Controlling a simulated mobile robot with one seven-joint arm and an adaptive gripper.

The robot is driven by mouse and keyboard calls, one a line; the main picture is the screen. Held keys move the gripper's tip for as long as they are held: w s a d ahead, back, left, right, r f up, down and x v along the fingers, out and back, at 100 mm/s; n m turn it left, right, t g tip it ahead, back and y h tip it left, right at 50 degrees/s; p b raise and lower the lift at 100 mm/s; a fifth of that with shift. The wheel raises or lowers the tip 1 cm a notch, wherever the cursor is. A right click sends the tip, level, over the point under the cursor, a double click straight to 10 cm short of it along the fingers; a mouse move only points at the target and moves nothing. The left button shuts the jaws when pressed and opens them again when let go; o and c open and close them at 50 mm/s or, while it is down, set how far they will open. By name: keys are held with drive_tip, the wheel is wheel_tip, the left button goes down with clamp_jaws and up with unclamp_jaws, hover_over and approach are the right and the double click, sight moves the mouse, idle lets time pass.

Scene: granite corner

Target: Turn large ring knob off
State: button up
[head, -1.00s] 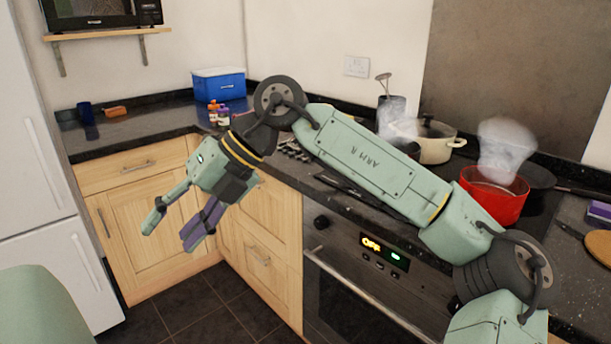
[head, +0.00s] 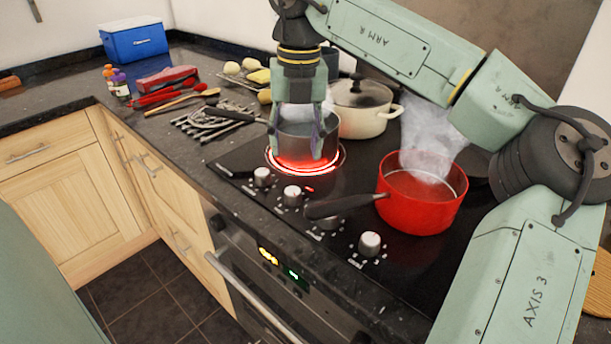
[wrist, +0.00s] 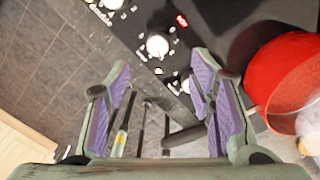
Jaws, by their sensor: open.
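A row of silver knobs runs along the hob's front edge. The second knob (head: 292,195) has a lit red mark beside it; it also shows between and beyond my fingertips in the wrist view (wrist: 157,45). I cannot tell which knob is the large ring's. A round hob ring (head: 330,164) glows red under a steaming metal pot (head: 306,130). My gripper (head: 298,150) points down with its purple-padded fingers in front of that pot, behind the knobs in the picture. It is open and empty, also in the wrist view (wrist: 162,65), apart from the knob.
A steaming red saucepan (head: 425,205) stands at right; its black handle (head: 340,205) reaches over the third knob (head: 327,222). A fourth knob (head: 370,243) is to the right. A cream pot (head: 365,120) stands behind. Utensils (head: 205,120) lie left of the hob.

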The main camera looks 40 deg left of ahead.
sight(293, 190)
drive_tip(key=f, duration=0.3)
drive_tip(key=f+p, duration=0.1)
drive_tip(key=f, duration=0.3)
drive_tip(key=f+p, duration=0.1)
drive_tip(key=f, duration=0.2)
drive_tip(key=shift+s+a+f, duration=0.15)
drive_tip(key=shift+s+a, duration=0.05)
drive_tip(key=shift+s, duration=0.15)
drive_tip(key=c, duration=1.2)
drive_tip(key=shift+o, duration=0.2)
